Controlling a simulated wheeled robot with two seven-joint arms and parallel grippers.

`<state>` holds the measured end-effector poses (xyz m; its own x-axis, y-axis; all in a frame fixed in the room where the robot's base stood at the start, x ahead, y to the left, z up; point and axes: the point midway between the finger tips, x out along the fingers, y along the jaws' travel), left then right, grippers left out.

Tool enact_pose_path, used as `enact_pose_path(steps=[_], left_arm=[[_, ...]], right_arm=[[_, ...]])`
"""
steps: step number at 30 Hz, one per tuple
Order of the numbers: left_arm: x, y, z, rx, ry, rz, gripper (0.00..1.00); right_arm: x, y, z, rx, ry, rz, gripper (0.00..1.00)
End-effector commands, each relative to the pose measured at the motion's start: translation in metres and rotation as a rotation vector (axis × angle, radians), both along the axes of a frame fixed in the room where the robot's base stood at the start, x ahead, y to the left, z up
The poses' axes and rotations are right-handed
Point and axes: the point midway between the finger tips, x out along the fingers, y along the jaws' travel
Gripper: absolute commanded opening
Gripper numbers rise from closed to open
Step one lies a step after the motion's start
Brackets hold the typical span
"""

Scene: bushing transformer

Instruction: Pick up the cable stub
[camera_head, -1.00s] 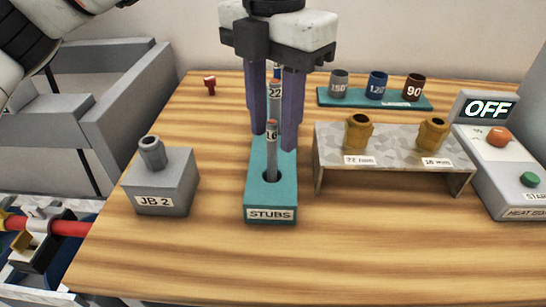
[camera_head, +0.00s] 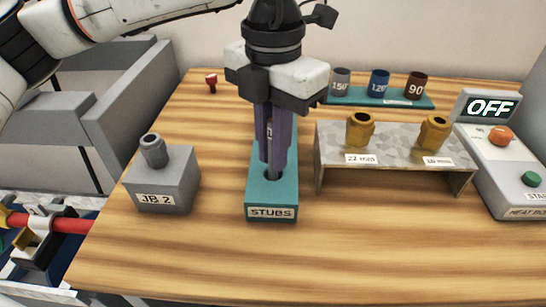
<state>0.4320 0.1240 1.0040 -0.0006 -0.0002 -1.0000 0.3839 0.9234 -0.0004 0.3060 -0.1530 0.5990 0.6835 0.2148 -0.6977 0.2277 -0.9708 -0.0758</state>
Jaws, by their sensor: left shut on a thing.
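The teal stub holder (camera_head: 270,200), marked STUBS, stands near the table's middle. A grey cable stub (camera_head: 270,160) stands upright in its front hole. My left gripper (camera_head: 274,150) points straight down over the holder, its purple fingers closed around this stub. The stub's top and most of its label are hidden between the fingers. The stub's lower end is still in the hole. The second stub, marked 22 earlier, is hidden behind the gripper. My right gripper is not in view.
A grey JB 2 box (camera_head: 163,180) stands to the left. A stand with brass glands (camera_head: 395,155) is to the right, with the OFF heat unit (camera_head: 500,160) beyond it. A teal rack of tubes (camera_head: 381,95) is behind. The front table is clear.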

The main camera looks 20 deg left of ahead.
Motion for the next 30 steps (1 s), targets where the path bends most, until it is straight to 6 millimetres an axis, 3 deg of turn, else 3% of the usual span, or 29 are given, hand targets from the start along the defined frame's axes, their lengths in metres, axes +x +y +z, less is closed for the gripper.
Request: enact_pose_path(steps=[8, 21, 30], left_arm=[[0.0, 0.0, 0.006, -0.001, -0.002, 0.0, 0.0], [0.001, -0.001, 0.085, -0.002, -0.004, 0.0, 0.0], [0.0, 0.0, 0.118, 0.0, -0.001, 0.0, 0.0]], right_arm=[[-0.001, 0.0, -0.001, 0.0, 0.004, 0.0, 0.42], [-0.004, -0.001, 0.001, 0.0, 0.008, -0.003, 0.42], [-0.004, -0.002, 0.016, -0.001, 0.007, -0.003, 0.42]])
